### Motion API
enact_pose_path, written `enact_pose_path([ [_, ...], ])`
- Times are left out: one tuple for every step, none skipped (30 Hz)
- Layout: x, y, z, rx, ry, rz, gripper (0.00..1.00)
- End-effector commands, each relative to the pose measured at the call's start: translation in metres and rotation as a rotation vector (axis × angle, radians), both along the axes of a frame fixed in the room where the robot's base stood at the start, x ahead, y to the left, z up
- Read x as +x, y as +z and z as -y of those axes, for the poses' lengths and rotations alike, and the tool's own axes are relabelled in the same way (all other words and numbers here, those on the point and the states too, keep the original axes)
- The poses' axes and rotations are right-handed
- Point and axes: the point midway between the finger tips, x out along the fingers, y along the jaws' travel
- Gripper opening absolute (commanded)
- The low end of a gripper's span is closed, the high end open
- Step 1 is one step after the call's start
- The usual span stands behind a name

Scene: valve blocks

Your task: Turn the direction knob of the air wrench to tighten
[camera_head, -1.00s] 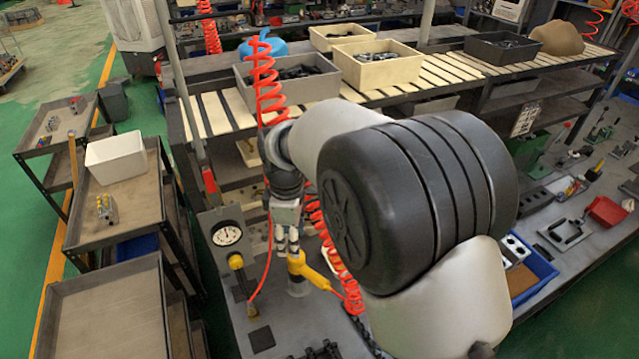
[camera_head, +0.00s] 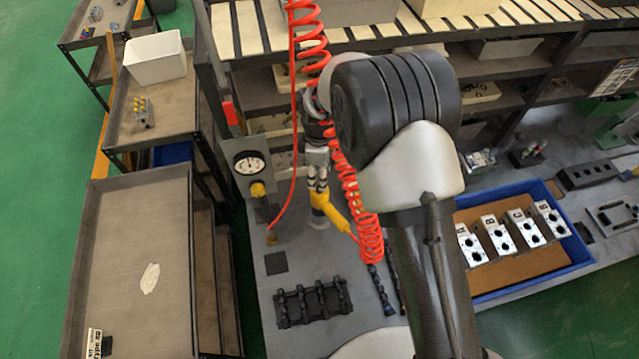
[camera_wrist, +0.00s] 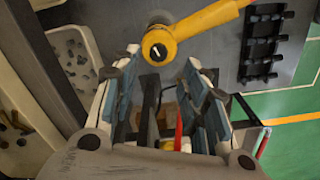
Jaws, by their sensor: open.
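The yellow air wrench (camera_head: 336,214) is at the workbench's left part in the head view, below my gripper (camera_head: 318,186). In the wrist view, the air wrench (camera_wrist: 205,22) reaches from top right to a round head. The direction knob (camera_wrist: 157,51) is a dark disc with a white pointer mark on that head. My gripper (camera_wrist: 160,62) is open, its blue-padded fingers on either side of the knob in the picture. I cannot tell whether the fingers touch it or how far above it they are.
A pressure gauge (camera_head: 250,164) stands left of the wrench. Red coiled hose (camera_head: 350,180) hangs close beside my gripper. A black rack (camera_head: 313,303) lies in front. A blue tray (camera_head: 570,262) with several lettered valve blocks is to the right. Carts stand at left.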

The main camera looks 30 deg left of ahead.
Motion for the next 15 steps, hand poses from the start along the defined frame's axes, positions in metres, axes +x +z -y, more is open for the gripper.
enact_pose_path([
  [0.000,-0.012,0.001,-0.002,0.000,-0.003,0.41],
  [0.000,-0.018,0.001,-0.002,-0.001,-0.003,0.41],
  [0.000,-0.025,0.000,-0.002,-0.001,-0.002,0.41],
  [0.000,-0.030,0.001,-0.002,-0.001,-0.002,0.41],
  [0.000,-0.035,0.001,-0.001,-0.001,-0.001,0.41],
  [0.000,-0.040,0.000,-0.001,-0.001,-0.001,0.41],
  [0.000,-0.044,0.000,-0.002,-0.001,-0.002,0.41],
  [0.000,-0.048,0.000,-0.002,-0.001,-0.002,0.41],
  [0.000,-0.051,0.000,0.000,-0.001,0.000,0.41],
  [0.000,-0.053,0.000,0.000,-0.001,0.000,0.41],
  [0.000,-0.055,0.000,0.000,-0.001,0.000,0.41],
  [0.000,-0.057,0.000,0.000,-0.001,0.000,0.41],
  [0.000,-0.058,0.000,0.000,-0.001,0.000,0.41],
  [0.000,-0.059,0.000,0.000,-0.001,0.000,0.41],
  [0.000,-0.059,0.000,0.000,-0.001,0.000,0.41],
])
